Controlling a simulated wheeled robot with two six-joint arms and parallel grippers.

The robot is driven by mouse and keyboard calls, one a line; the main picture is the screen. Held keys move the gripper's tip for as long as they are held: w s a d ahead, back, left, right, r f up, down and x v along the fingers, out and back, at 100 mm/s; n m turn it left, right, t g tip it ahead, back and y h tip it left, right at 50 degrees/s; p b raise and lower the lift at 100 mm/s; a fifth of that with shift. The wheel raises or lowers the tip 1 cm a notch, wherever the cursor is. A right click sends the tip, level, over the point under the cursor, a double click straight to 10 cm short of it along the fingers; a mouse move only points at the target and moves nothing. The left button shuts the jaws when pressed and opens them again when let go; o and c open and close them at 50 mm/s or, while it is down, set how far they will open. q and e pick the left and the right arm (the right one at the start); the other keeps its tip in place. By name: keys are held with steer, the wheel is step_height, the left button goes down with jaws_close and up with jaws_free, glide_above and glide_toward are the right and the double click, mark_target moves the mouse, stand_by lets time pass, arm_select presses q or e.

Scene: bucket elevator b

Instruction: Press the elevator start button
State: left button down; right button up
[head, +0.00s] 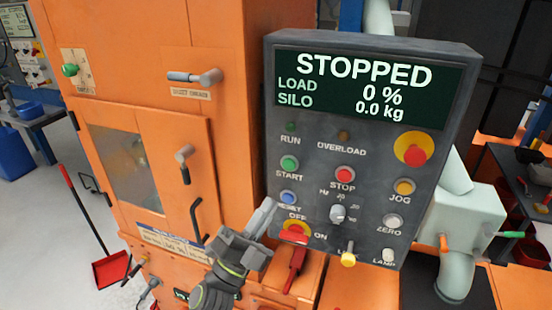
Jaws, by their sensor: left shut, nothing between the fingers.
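The dark grey control panel (450,160) fills the middle right of the head view. Its display (362,85) reads STOPPED, LOAD 0 %, SILO 0.0 kg. The green START button (289,163) sits on the left of the panel, below the RUN lamp (291,127). The red STOP button (344,174) is to its right, and the blue RESET button (288,197) is below it. My left gripper (264,214) is shut and empty, its fingertips just below and left of the RESET button and below START. Whether it touches the panel is not clear. My right gripper is not in view.
A red emergency stop (414,151) on yellow, a JOG button (404,187), a dial (338,213) and a ZERO button (389,227) share the panel. A red switch handle (297,258) hangs beside my gripper. The orange cabinet (130,110) with protruding handles stands left.

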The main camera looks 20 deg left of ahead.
mark_target(289, 165)
arm_select(q)
steer(key=shift+s+r+m+h, duration=0.2)
steer(key=shift+r+m+h, duration=0.1)
steer(key=shift+r, duration=0.2)
steer(key=shift+s+r+m+h, duration=0.2)
steer(key=shift+r+m, duration=0.1)
steer(key=shift+r, duration=0.2)
steer(key=shift+w+d+b, duration=0.15)
steer(key=shift+w+b, duration=1.5)
steer(key=shift+w, duration=2.75)
steer(key=shift+w, duration=0.1)
steer(key=shift+w, duration=0.35)
